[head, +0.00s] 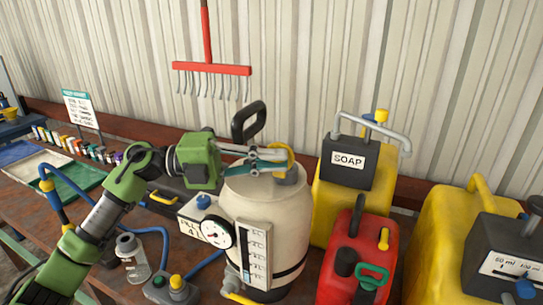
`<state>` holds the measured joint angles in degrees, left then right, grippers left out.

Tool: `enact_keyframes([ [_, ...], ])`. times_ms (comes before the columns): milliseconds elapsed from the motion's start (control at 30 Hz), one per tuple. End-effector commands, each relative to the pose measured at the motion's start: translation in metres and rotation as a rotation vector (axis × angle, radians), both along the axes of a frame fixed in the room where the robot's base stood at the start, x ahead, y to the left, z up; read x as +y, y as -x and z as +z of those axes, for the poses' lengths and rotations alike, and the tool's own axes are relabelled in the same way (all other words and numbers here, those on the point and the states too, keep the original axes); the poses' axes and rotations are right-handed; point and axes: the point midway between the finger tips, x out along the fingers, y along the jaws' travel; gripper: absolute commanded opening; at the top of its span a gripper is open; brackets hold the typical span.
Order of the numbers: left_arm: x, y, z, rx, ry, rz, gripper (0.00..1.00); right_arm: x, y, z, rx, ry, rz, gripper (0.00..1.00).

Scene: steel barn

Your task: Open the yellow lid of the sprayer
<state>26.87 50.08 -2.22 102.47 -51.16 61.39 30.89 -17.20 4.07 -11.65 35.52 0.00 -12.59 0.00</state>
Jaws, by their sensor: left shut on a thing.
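The sprayer (262,207) is a cream tank with a pressure gauge and a clear level scale on its front. It stands upright on the bench. Its yellow lid (291,159) shows as a curved yellow edge at the top right of the tank. My left gripper (272,160) reaches in from the left over the tank top and is shut on the yellow lid. The fingers hide part of the lid, and I cannot tell how far it is raised. A black handle (248,122) rises behind the gripper. My right gripper is not in view.
A yellow soap container (326,209) and a red can (341,271) stand close on the right. A red rake (211,69) hangs on the wall.

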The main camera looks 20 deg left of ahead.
Motion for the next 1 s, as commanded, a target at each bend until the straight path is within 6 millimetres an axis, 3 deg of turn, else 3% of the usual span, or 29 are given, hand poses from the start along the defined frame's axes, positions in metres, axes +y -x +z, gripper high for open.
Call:
enact_keyframes([
  [33,0.003,-0.002,0.009,-0.018,0.013,0.013,0.0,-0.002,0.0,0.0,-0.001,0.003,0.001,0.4],
  [167,0.003,-0.002,0.009,-0.02,0.013,0.013,0.0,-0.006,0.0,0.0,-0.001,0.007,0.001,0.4],
  [200,0.003,-0.002,0.009,-0.02,0.013,0.014,0.16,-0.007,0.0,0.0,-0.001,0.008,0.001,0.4],
  [233,0.003,-0.002,0.009,-0.02,0.012,0.013,0.23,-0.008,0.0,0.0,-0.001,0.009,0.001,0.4],
  [633,0.006,-0.001,0.003,-0.009,0.005,0.01,0.23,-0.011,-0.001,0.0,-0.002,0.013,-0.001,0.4],
  [767,0.022,0.005,0.001,-0.005,0.005,0.012,0.23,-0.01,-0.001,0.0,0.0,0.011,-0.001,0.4],
  [1000,0.07,0.023,0.0,-0.008,0.005,0.013,0.23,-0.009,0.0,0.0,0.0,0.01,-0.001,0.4],
])
